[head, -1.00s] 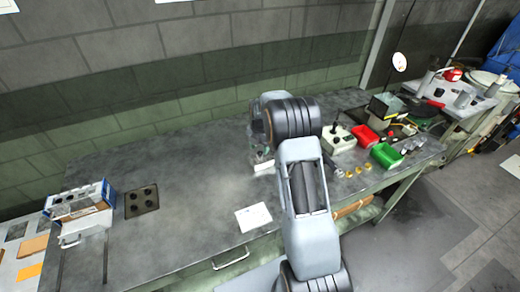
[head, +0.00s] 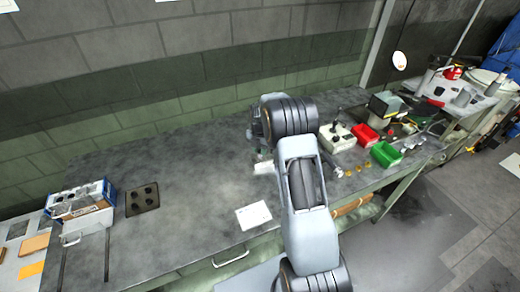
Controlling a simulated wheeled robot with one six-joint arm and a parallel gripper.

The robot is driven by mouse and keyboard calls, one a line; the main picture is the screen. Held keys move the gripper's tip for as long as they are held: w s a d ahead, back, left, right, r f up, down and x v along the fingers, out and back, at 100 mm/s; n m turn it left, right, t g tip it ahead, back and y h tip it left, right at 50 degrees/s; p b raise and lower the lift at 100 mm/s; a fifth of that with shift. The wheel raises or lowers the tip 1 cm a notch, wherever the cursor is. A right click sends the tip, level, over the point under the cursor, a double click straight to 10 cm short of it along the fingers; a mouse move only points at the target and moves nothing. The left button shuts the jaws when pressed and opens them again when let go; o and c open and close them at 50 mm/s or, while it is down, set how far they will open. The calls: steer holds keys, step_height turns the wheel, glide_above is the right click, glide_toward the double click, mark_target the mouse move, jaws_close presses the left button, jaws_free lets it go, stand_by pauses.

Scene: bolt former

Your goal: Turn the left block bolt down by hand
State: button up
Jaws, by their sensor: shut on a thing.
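My gripper (head: 261,150) is small and dark in the head view, mostly covered by my own wrist. It points down at the middle of the bench and is shut at the top of a small pale block (head: 263,168). My arm hides the block's right side. The bolt between the jaws is hidden, and I cannot see how far it stands out of the block.
A white sheet (head: 253,215) lies at the bench's front. A dark plate with holes (head: 142,199) and a blue-white box (head: 80,208) are at left. A pale box with black knobs (head: 337,138), a red bin (head: 366,135) and a green bin (head: 386,154) stand at right.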

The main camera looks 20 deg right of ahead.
steer(key=shift+c, duration=1)
steer(key=shift+m, duration=0.3)
